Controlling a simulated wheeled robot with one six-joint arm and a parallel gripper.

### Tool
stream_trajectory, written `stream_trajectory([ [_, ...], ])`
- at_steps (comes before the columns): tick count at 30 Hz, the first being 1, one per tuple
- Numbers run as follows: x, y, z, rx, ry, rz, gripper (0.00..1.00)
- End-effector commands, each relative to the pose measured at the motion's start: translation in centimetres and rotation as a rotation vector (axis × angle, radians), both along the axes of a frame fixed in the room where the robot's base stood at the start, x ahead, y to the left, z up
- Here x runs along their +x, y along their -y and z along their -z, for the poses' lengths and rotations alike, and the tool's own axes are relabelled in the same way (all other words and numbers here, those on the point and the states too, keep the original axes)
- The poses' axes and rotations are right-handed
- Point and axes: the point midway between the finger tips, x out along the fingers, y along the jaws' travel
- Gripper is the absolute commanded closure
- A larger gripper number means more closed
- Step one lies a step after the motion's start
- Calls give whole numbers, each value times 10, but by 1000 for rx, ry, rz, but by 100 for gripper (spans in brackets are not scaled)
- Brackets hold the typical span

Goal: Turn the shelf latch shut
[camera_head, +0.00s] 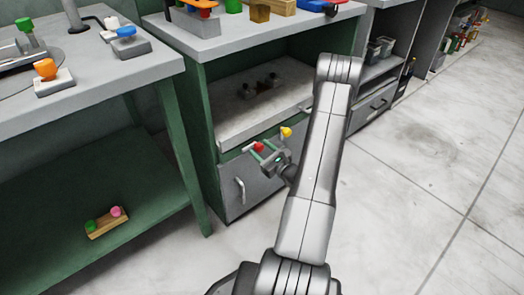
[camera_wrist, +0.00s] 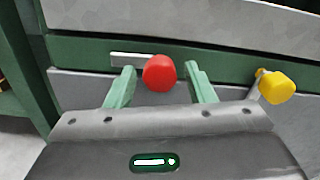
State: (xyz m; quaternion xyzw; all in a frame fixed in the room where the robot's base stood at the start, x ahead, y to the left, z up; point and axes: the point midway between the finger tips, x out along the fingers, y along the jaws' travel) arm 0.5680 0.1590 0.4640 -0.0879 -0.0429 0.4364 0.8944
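A red knob (camera_head: 259,147) is on the green rail below the pull-out shelf (camera_head: 240,128). In the wrist view the red knob (camera_wrist: 159,73) has a flat grey bar (camera_wrist: 130,58) lying level to its left. A yellow knob (camera_head: 286,132) is to its right; in the wrist view the yellow knob (camera_wrist: 277,88) has a grey bar slanting down. No label tells which is the shelf latch. My gripper (camera_wrist: 159,69) is open, its two green fingers on either side of the red knob, with gaps visible. In the head view my gripper (camera_head: 260,153) is at the cabinet front.
A drawer front with a handle (camera_head: 240,190) is below the rail. A green-legged bench (camera_head: 90,80) stands at left, with a wooden block (camera_head: 106,224) on its lower shelf. Dark fittings (camera_head: 258,86) sit on the pull-out shelf. The floor at right is clear.

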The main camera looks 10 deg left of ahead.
Motion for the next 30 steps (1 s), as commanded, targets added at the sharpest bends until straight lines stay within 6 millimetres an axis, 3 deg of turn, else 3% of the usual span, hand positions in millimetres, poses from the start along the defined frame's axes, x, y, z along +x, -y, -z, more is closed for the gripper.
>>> stream_trajectory([
  [1,0,0,0,0,0,0,62],
  [6,0,0,0,0,0,0,92],
  [17,0,0,0,33,-43,0,92],
  [30,-1,0,-1,241,-310,0,92],
])
